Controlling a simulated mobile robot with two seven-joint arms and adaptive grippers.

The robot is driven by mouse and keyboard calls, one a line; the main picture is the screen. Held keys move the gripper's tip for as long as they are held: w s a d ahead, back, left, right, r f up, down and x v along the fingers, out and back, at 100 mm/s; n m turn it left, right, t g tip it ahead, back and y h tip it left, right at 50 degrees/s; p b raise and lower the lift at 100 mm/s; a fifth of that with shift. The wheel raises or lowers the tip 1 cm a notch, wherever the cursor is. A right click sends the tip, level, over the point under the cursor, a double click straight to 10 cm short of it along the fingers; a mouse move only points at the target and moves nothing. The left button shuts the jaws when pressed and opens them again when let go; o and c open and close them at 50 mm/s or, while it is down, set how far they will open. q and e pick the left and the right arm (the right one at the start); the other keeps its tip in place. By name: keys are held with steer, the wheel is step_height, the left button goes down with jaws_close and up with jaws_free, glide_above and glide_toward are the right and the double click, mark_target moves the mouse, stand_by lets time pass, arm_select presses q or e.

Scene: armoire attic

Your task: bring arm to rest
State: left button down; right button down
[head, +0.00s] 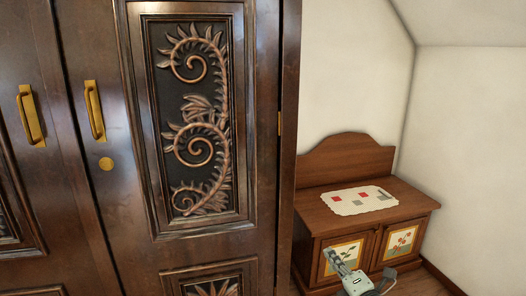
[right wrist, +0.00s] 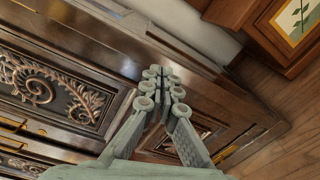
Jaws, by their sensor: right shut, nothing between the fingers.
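My right gripper (head: 340,264) shows at the bottom right of the head view, in front of the small wooden cabinet. In the right wrist view the fingers of my right gripper (right wrist: 160,82) come together at their tips, with nothing between them. The dark carved armoire (right wrist: 95,60) is behind the fingers there. My left gripper is not in the head view.
The tall armoire (head: 260,130) fills the left of the head view, its doors with brass handles (head: 95,110) closed. A low wooden cabinet (head: 400,200) with a cloth (head: 357,200) on top stands in the right corner. Bare wood floor (head: 420,284) shows at the lower right.

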steer(key=s+d+f+m+g+h, duration=0.2)
steer(key=s+d+f+m+h, duration=0.3)
steer(key=d+f, duration=0.4)
steer(key=s+d+f+m+g+h, duration=0.3)
steer(key=s+d+f+m, duration=0.35)
steer(key=d, duration=0.35)
steer(key=s+d+f+m+g+h, duration=0.1)
steer(key=s+d+f+m+g, duration=0.3)
steer(key=s, duration=0.4)
steer(key=s+d+f+m+g, duration=0.2)
steer(key=s+d+f, duration=0.3)
steer(key=s, duration=0.4)
steer(key=s+d+f+m+g+h, duration=0.1)
steer(key=s+d+f+m+g, duration=0.2)
steer(key=s+f, duration=0.35)
steer(key=s+a+f+m+y, duration=0.1)
steer(key=a+f+y, duration=0.1)
steer(key=a, duration=0.8)
steer(key=s+a+f+m+y, duration=0.1)
steer(key=s+a+f+y, duration=0.1)
steer(key=a, duration=0.9)
steer(key=shift+s+a+f, duration=0.2)
steer(key=shift+a+f, duration=0.05)
steer(key=shift+f, duration=0.15)
